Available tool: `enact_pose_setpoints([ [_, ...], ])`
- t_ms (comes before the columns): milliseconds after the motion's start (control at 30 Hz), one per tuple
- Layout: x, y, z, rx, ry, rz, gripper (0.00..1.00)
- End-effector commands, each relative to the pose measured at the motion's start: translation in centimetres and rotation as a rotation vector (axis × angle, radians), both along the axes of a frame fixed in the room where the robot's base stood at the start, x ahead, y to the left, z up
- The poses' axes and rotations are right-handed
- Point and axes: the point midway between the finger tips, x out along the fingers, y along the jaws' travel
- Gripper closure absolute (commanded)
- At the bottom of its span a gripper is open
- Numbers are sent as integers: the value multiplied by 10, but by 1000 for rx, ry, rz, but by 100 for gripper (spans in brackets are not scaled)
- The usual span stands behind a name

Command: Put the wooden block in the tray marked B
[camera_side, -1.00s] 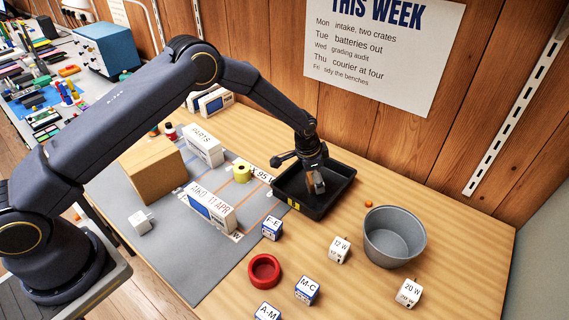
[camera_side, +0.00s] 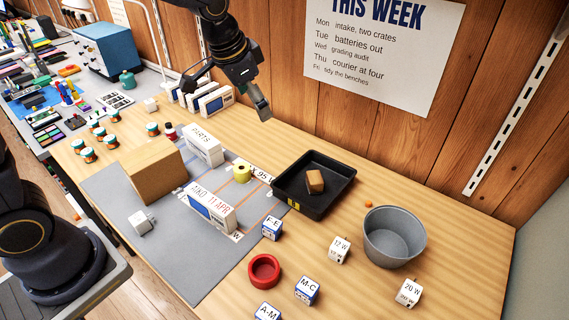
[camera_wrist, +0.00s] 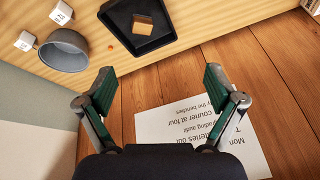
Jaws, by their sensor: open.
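The small brown wooden block (camera_side: 315,181) lies inside the black tray (camera_side: 285,200), on its floor, right of the middle. The tray has a yellow label on its front wall; the letter on it is too small to read. In the wrist view the block (camera_wrist: 142,25) also rests in the tray (camera_wrist: 112,22) at the top. My gripper (camera_side: 262,108) is raised well above the table, behind and left of the tray, apart from the block. In the wrist view its two fingers (camera_wrist: 160,88) are spread wide with nothing between them.
A grey bucket (camera_side: 394,236) stands right of the tray, with white marked cubes (camera_side: 339,250) near it. A red ring (camera_side: 264,271), a yellow roll (camera_side: 242,172), white boxes (camera_side: 204,147) and a large cardboard-brown box (camera_side: 153,169) lie to the left. The wooden wall is close behind.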

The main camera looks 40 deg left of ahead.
Motion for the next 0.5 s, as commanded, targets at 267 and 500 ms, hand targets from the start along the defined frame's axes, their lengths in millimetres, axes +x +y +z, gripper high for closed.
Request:
enact_pose_setpoints([
  [267,-152,43,56,-94,-84,249,7],
  [500,-217,52,46,-154,-115,357,7],
])
